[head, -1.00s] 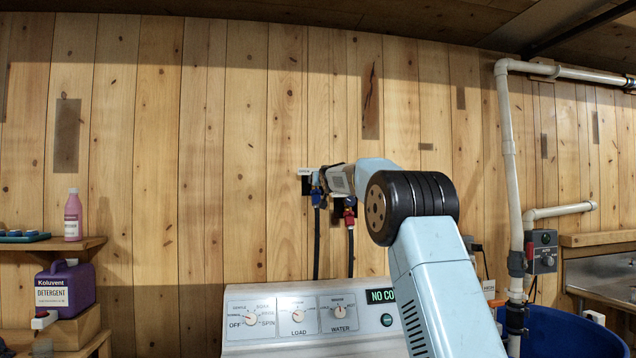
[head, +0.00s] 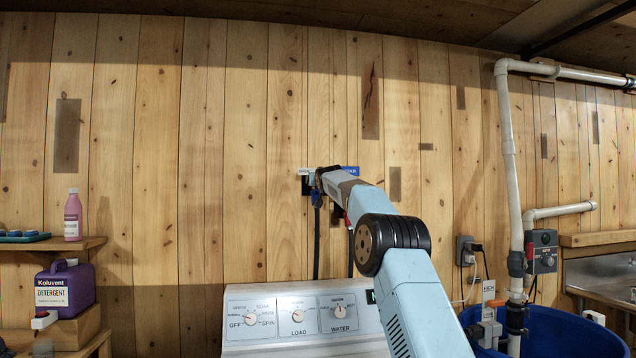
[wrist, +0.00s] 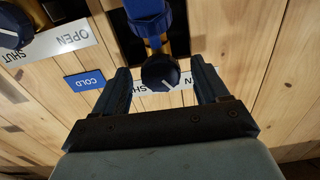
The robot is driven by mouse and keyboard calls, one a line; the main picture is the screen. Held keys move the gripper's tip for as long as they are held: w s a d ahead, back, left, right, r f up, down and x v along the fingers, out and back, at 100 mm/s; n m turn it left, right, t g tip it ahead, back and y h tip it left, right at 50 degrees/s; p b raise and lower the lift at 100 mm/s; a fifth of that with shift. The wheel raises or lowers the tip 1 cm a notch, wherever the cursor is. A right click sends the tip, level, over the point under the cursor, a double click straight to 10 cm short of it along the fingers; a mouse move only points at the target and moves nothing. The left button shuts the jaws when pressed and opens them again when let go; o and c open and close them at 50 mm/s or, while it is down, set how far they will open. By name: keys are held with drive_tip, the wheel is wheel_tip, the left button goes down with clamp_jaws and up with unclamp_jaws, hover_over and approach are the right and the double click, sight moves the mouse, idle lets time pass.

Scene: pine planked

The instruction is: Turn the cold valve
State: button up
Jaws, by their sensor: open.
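In the wrist view, my gripper (wrist: 161,66) is open, with a finger on each side of a dark round valve knob (wrist: 160,73) with a white pointer line. Gaps show beside the knob. A blue fitting (wrist: 150,16) is above it in the picture. A second knob (wrist: 14,28) is at the upper left, by a plate marked OPEN and SHUT. A blue COLD label (wrist: 84,80) lies between the knobs; which one it names is unclear. In the head view, my gripper (head: 320,181) is at the left valve with blue parts (head: 316,197); my arm mostly hides the right valve.
The washer control panel (head: 270,318) stands below the valves. Dark hoses (head: 316,245) hang behind it. A white pipe (head: 508,150), an outlet (head: 464,250) and a blue tub (head: 560,330) are on the right. A detergent jug (head: 68,288) is at the left. The wall left of the valves is clear.

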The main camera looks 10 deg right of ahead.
drive_tip(key=shift+c, duration=0.4)
drive_tip(key=c, duration=1)
drive_tip(key=shift+d+n, duration=0.1)
drive_tip(key=shift+n, duration=2.7)
drive_tip(key=o, duration=1.1)
